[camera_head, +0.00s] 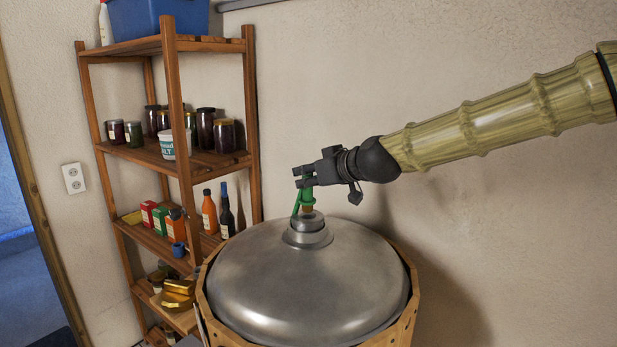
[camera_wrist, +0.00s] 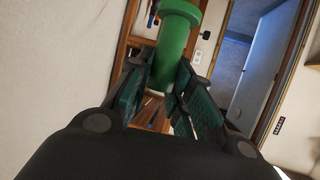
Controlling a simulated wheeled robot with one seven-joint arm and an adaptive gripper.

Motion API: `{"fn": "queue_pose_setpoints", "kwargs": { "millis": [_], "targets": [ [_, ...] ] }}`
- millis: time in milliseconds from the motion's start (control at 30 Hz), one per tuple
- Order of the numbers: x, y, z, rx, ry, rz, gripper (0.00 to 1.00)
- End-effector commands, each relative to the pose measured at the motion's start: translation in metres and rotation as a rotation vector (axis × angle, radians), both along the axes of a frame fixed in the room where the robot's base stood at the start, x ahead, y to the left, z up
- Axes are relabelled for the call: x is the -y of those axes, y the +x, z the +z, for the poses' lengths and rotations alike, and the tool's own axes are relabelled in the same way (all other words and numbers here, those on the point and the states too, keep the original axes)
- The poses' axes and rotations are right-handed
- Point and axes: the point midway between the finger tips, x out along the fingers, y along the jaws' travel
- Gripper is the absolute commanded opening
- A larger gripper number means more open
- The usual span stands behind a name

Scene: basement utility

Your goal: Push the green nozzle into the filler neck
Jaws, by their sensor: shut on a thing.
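The green nozzle (camera_head: 306,192) stands roughly upright over the metal tank (camera_head: 310,285) in the head view. My gripper (camera_head: 304,177) is shut on its upper part, reaching in from the right. In the wrist view the nozzle (camera_wrist: 172,58) is a green tube with a wider rim, between my gripper's finger pads (camera_wrist: 172,95). The grey filler neck (camera_head: 307,228) rises from the top middle of the domed tank, directly below the nozzle. A short brownish piece shows between the green part and the neck. I cannot tell whether the nozzle's lower end is inside the neck opening.
A wooden shelf (camera_head: 171,110) with jars, bottles and boxes stands left of the tank. A wooden surround (camera_head: 408,325) encloses the tank. The wall (camera_head: 520,220) behind is bare, with an outlet (camera_head: 73,178) at left. The space right of the tank is clear.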

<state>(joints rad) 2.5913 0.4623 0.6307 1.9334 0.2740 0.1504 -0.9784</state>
Motion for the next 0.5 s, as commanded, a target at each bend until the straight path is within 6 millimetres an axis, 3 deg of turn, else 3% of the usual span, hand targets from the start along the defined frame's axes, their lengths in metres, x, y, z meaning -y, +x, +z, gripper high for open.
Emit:
{"fn": "queue_pose_setpoints", "kwargs": {
  "millis": [500],
  "targets": [
    [0.0002,0.0001,-0.0065,-0.001,0.001,0.0,0.0]
  ]
}}
